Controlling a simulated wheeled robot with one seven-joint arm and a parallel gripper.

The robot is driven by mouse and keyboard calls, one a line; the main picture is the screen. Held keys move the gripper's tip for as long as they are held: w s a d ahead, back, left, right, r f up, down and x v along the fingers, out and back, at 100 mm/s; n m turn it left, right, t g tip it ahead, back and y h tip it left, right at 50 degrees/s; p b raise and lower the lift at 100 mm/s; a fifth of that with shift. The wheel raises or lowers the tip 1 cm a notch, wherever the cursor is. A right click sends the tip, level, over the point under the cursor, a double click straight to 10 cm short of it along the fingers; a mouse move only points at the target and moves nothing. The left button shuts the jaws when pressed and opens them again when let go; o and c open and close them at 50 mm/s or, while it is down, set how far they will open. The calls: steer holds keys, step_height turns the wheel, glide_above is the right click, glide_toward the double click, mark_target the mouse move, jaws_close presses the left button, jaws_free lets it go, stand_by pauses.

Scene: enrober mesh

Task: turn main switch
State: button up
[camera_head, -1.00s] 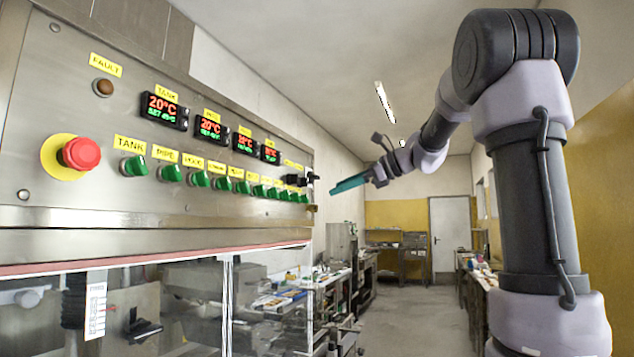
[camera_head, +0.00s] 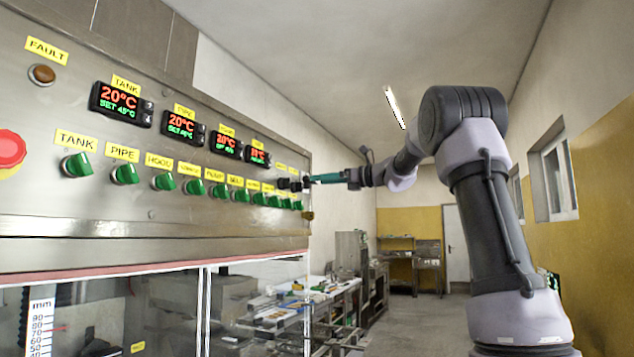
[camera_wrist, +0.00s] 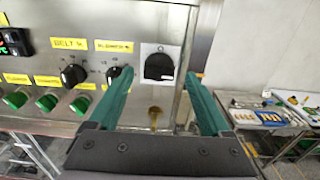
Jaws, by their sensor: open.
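The main switch, a black rotary knob on a light square plate (camera_wrist: 158,64), sits near the right end of the steel panel in the wrist view. In the head view that end of the panel is small and crowded, and the knob is hard to make out. My gripper (camera_wrist: 160,73) is open and empty, its teal fingers pointing at the panel. The knob appears between the two fingertips, beyond them; I cannot tell how large the gap is. In the head view my gripper (camera_head: 312,179) is level beside the panel's right end.
Left of the switch are two black knobs (camera_wrist: 73,75) and a row of green knobs (camera_wrist: 47,102). A brass-coloured part (camera_wrist: 155,113) sits below the switch. A red emergency button (camera_head: 10,150) is at the panel's far left. A cluttered bench (camera_wrist: 265,115) stands beyond the panel's right edge.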

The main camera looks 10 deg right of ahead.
mark_target(310, 182)
steer(key=shift+x, duration=1.25)
jaws_close()
steer(key=shift+s+n, duration=0.1)
steer(key=shift+n, duration=0.2)
steer(key=shift+s+a+f+n, duration=0.1)
steer(key=shift+f+n, duration=0.1)
steer(key=shift+n, duration=4.1)
steer(key=shift+s+a+f+n, duration=0.1)
steer(key=shift+f+n, duration=0.05)
steer(key=shift+n, duration=4.15)
